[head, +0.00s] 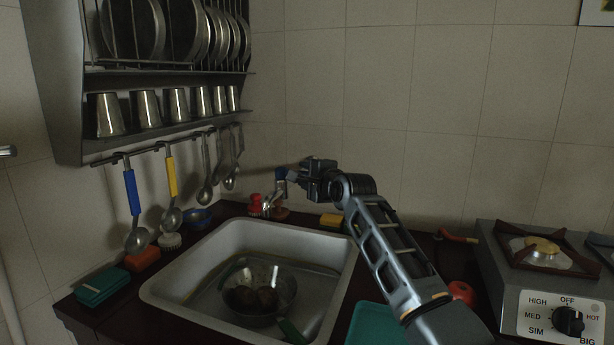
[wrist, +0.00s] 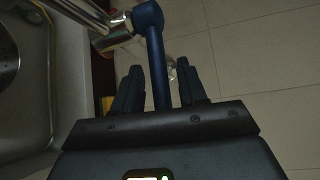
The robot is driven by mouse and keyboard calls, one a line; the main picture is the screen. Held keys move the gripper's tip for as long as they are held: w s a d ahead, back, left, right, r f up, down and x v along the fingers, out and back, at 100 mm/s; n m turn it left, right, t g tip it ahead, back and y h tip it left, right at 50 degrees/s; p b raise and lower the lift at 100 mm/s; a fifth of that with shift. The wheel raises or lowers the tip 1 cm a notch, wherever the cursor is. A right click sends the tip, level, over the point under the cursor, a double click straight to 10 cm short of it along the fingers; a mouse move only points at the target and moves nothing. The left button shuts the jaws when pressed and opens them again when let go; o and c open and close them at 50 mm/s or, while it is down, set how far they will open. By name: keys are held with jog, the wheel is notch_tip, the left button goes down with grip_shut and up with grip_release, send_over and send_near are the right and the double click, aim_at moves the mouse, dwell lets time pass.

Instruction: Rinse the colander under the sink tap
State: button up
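The colander (head: 281,284) is a shiny metal bowl resting in the sink (head: 166,287), with dark round contents. The tap (head: 270,203) stands behind the sink with a blue lever (head: 281,174). In the wrist view the blue lever (wrist: 158,65) runs between the fingers of my gripper (wrist: 158,75), with a narrow gap seeming to show on each side. My gripper (head: 293,176) is open around the lever, high above the sink's back edge. The colander is below and in front of the tap. No running water is visible.
A yellow sponge (head: 333,220) and a red item (head: 255,204) sit behind the sink. A teal board (head: 374,325) and a stove (head: 540,285) are to the right. Ladles hang from the rack (head: 70,100) at left.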

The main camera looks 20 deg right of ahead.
grip_shut()
dwell(0.4)
jog(key=p, duration=0.1)
jog(key=m+h+p, duration=0.1)
jog(key=p, duration=0.1)
jog(key=shift+s+a+r, duration=0.2)
jog(key=shift+a+r, duration=0.2)
jog(key=m+h, duration=0.1)
jog(key=m+h+b, duration=0.1)
jog(key=h, duration=0.1)
jog(key=s+a+h, duration=0.1)
jog(key=shift+s+f+m, duration=0.1)
jog(key=shift+f+m, duration=0.2)
jog(key=shift+m, duration=0.1)
jog(key=shift+h, duration=0.3)
jog(key=shift+o, duration=0.3)
grip_release()
jog(key=shift+s+f, duration=0.1)
